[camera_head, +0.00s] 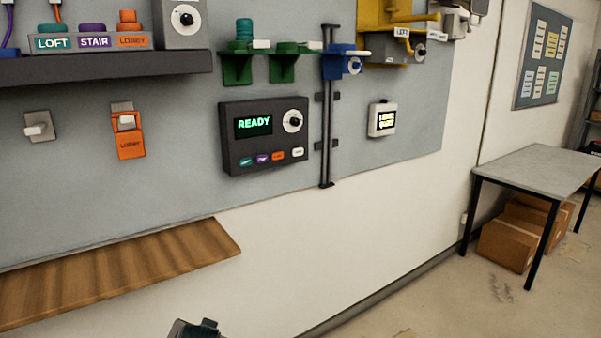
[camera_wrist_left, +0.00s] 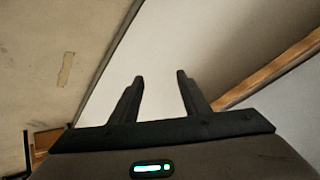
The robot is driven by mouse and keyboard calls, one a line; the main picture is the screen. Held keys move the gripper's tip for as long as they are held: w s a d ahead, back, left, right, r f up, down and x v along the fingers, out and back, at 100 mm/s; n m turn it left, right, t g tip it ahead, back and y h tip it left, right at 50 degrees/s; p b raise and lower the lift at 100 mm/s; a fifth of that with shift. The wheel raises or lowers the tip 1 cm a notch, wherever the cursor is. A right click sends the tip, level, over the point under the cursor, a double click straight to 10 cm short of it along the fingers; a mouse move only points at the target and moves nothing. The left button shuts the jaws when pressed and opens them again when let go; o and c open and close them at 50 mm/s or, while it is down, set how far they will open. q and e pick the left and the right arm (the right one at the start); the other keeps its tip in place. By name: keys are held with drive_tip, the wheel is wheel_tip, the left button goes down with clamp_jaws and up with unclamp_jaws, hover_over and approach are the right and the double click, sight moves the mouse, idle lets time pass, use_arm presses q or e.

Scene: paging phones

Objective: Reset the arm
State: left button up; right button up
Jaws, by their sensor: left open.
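My left gripper (camera_wrist_left: 158,95) shows in the left wrist view with its two dark fingers apart and nothing between them. The white lower wall and a strip of floor lie beyond it. In the head view a dark piece of my own arm or gripper (camera_head: 195,328) shows at the bottom edge, and most of it is cut off. I cannot tell its fingers there. My right gripper is not in either view.
A wooden shelf (camera_head: 120,272) juts from the wall at lower left. Above it are a dark console (camera_head: 265,160) reading READY, an orange LOBBY switch (camera_head: 129,145) and a dark ledge (camera_head: 110,69) with labelled plugs. A table (camera_head: 545,168) stands at right over cardboard boxes (camera_head: 507,245).

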use_arm(q)
drive_tip(key=s+f+g+h, duration=0.2)
drive_tip(key=s+f, duration=1.1)
drive_tip(key=s, duration=0.5)
drive_tip(key=s+f+g+h, duration=0.1)
drive_tip(key=s+f+g, duration=0.25)
drive_tip(key=s, duration=1.75)
drive_tip(key=s+d+x, duration=0.1)
drive_tip(key=s+x, duration=0.1)
drive_tip(key=x, duration=1)
drive_tip(key=s+d+f+x, duration=0.1)
drive_tip(key=x, duration=1.1)
drive_tip(key=s+f, duration=0.6)
drive_tip(key=f, duration=0.3)
drive_tip(key=s+a+f+h, duration=0.1)
drive_tip(key=s+f, duration=0.4)
drive_tip(key=f, duration=0.5)
drive_tip(key=shift+s+t, duration=0.4)
drive_tip(key=shift+t, duration=0.05)
